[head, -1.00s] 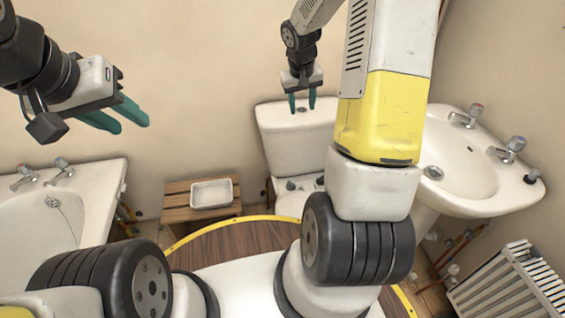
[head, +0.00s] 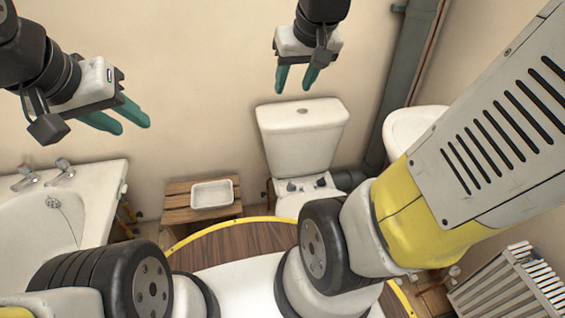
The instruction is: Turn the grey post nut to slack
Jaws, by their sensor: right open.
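I cannot make out the grey post nut in the head view. My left gripper (head: 135,128) hangs at the upper left, above the bath and wooden stool, with its two teal fingers apart and nothing between them. My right gripper (head: 295,88) is at the top middle, its teal fingers pointing down, open and empty, in front of the wall above the toilet cistern. My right arm crosses the right side and hides most of the basin.
A white toilet (head: 300,140) stands at the back. A wooden stool (head: 175,213) bears a white tray (head: 212,205). The bath (head: 105,180) is at left, the basin (head: 400,122) and radiator (head: 510,290) at right. A grey pipe (head: 408,55) runs up the back corner.

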